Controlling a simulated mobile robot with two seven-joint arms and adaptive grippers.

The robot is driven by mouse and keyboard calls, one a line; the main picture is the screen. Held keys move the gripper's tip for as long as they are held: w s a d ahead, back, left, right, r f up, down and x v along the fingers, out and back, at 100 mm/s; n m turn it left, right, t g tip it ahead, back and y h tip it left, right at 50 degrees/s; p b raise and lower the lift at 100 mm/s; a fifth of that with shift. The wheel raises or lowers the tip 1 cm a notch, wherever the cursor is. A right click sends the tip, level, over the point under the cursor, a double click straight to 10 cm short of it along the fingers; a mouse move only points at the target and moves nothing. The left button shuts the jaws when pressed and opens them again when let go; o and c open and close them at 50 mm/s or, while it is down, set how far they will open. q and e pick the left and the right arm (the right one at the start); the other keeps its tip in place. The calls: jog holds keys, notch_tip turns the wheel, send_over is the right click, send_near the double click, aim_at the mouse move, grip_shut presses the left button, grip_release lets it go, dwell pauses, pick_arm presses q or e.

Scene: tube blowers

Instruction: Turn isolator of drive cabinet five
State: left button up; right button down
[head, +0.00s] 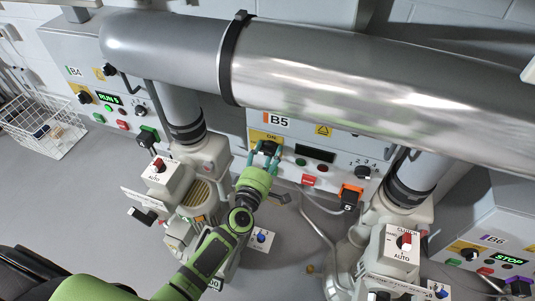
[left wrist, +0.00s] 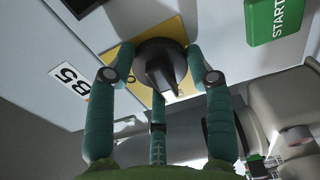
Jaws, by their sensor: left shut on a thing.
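The isolator of drive cabinet five is a black rotary knob (head: 269,146) on a yellow plate on the front of the cabinet marked B5 (head: 277,122). "ON" shows on the plate beside the knob in the head view. My left gripper (head: 265,156), with teal fingers, reaches up to the knob from below and is shut on it. In the left wrist view the fingers (left wrist: 158,80) stand around the knob (left wrist: 160,62), whose raised grip bar is visible. The B5 label (left wrist: 70,82) is beside it. My right gripper is in neither view.
A large metal pipe (head: 360,85) runs across above the cabinet. A display (head: 315,153), buttons and an orange tag (head: 351,196) lie right of the isolator. Blower machines (head: 195,180) stand either side of my arm. A wire basket (head: 45,125) stands far left.

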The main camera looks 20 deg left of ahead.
pick_arm(q)
jog(key=shift+d+f, duration=0.1)
jog(key=shift+d, duration=0.2)
jog(key=o, duration=1.2)
jog(key=shift+c, duration=0.2)
jog(key=shift+a, duration=0.15)
jog(key=shift+s, duration=0.1)
jog(key=s, duration=1.2)
jog(key=shift+a, duration=0.2)
